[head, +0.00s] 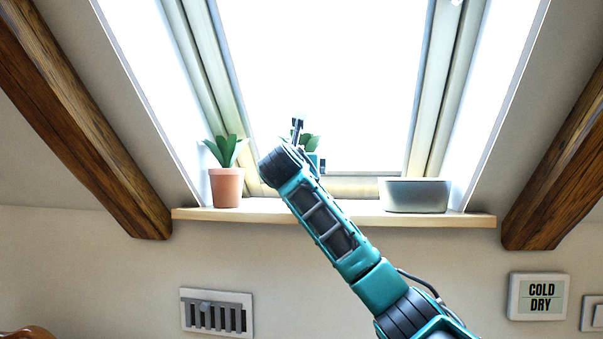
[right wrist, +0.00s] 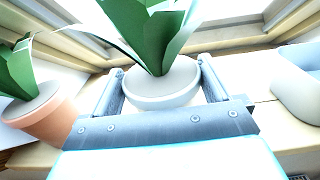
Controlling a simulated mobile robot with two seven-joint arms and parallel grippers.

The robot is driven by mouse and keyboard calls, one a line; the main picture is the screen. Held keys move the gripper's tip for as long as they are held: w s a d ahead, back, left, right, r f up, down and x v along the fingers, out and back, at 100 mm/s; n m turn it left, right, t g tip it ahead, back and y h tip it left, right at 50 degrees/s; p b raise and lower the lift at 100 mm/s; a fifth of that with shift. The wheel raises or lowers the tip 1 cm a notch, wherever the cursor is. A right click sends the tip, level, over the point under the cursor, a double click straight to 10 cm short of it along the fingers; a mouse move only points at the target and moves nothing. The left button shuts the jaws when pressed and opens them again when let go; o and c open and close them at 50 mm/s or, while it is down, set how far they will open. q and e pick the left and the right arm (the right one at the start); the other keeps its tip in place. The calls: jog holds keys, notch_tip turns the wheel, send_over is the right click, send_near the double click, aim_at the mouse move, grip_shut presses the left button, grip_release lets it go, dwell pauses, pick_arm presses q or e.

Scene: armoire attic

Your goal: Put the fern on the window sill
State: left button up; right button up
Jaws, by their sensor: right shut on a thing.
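A leafy green plant (right wrist: 150,30) in a pale grey-white pot (right wrist: 160,92) sits between the fingers of my right gripper (right wrist: 161,78), which is shut on the pot. In the head view its leaves (head: 311,141) show just past my right wrist, in front of the window; my arm hides its pot there. The plant looks upright over the wooden window sill (head: 270,213); whether the pot touches the sill I cannot tell. My left gripper is in neither view.
A terracotta pot (head: 226,188) with a broad-leaved plant stands on the sill at left; it is close to my right gripper's left side in the wrist view (right wrist: 48,117). A grey metal container (head: 415,195) stands at the sill's right. Sloping beams (head: 75,115) flank the window.

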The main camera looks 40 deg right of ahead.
jog(key=shift+f, duration=0.2)
jog(key=shift+s, duration=0.1)
jog(key=o, duration=1.4)
jog(key=shift+f, duration=0.15)
jog(key=shift+c, duration=0.2)
jog(key=shift+a, duration=0.2)
jog(key=b+v, duration=0.1)
jog(key=v, duration=1)
jog(key=shift+s+a, duration=0.25)
